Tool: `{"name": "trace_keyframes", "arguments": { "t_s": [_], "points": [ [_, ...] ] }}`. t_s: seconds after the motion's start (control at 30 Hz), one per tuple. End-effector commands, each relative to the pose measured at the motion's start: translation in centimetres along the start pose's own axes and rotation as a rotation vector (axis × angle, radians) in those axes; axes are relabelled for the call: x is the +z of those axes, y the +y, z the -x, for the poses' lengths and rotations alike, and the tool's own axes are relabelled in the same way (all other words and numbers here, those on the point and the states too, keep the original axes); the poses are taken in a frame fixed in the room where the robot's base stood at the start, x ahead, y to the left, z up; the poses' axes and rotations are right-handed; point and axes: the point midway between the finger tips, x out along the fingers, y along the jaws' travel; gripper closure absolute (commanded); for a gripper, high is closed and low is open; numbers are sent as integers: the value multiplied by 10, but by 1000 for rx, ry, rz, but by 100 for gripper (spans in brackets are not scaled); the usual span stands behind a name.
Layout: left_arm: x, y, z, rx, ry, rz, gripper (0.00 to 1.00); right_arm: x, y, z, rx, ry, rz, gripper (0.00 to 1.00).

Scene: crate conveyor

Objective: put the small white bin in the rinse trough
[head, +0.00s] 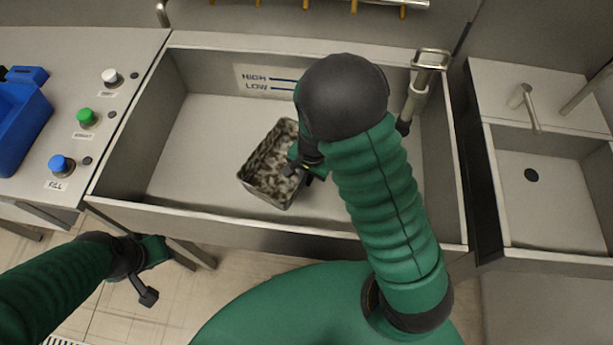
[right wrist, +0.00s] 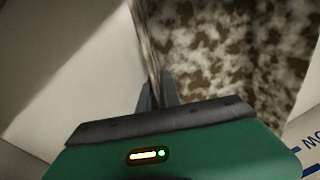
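The small white bin (head: 258,180), its inside blotched with brown, is within the rinse trough (head: 205,119). It is turned at an angle near the trough's front wall; I cannot tell whether its base touches the trough floor. My right gripper (head: 291,169) is at the bin's right wall, partly hidden by my forearm. In the right wrist view the fingers (right wrist: 157,92) are close together on either side of the bin's wall (right wrist: 150,45), and the blotched inside fills the upper right. My left gripper (head: 150,274) is open and empty outside the trough, over the floor.
A panel at left carries white (head: 110,76), green (head: 86,116) and blue (head: 61,164) buttons beside a blue container (head: 18,118). A sprayer (head: 418,90) stands at the trough's right end. A sink (head: 555,195) lies farther right. The trough's left part is clear.

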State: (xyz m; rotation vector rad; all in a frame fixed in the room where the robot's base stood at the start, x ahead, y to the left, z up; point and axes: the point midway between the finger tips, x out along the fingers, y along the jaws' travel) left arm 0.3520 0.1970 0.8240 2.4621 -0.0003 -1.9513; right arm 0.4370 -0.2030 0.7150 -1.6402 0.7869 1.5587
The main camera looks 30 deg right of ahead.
Motion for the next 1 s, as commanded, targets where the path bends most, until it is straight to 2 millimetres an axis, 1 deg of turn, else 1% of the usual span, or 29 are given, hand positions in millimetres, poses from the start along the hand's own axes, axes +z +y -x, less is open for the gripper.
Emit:
{"name": "trace_keyframes", "arguments": {
  "t_s": [0.03, 0.1, 0.37, 0.47, 0.57, 0.7, 0.8, 0.9, 1.0],
  "points": [
    [0, 0, 0, 0, 0, 0, 64, 0, 0, 0, 0, 0, 0, 83],
    [0, 0, 0, 0, 0, 0, 64, 0, 0, 0, 0, 0, 0, 75],
    [0, 0, 0, 0, 0, 0, 64, 0, 0, 0, 0, 0, 1, 75],
    [-1, 0, 4, 0, 0, 0, 64, 0, -1, 7, -1, 0, 1, 75],
    [-3, 0, 12, 0, 0, 0, 64, 0, -2, 26, -2, 1, 2, 75],
    [-7, 0, 28, 0, 0, 0, 64, 0, -2, 65, -4, 1, 3, 75],
    [-9, 0, 37, 0, 0, 0, 64, 0, -2, 90, -4, 1, 3, 75],
    [-10, 0, 42, 0, 0, 0, 64, 0, -2, 109, -2, 1, 2, 75],
    [-11, 0, 45, 0, 0, 0, 64, 0, -1, 119, -1, 0, 3, 75]
  ]
}}
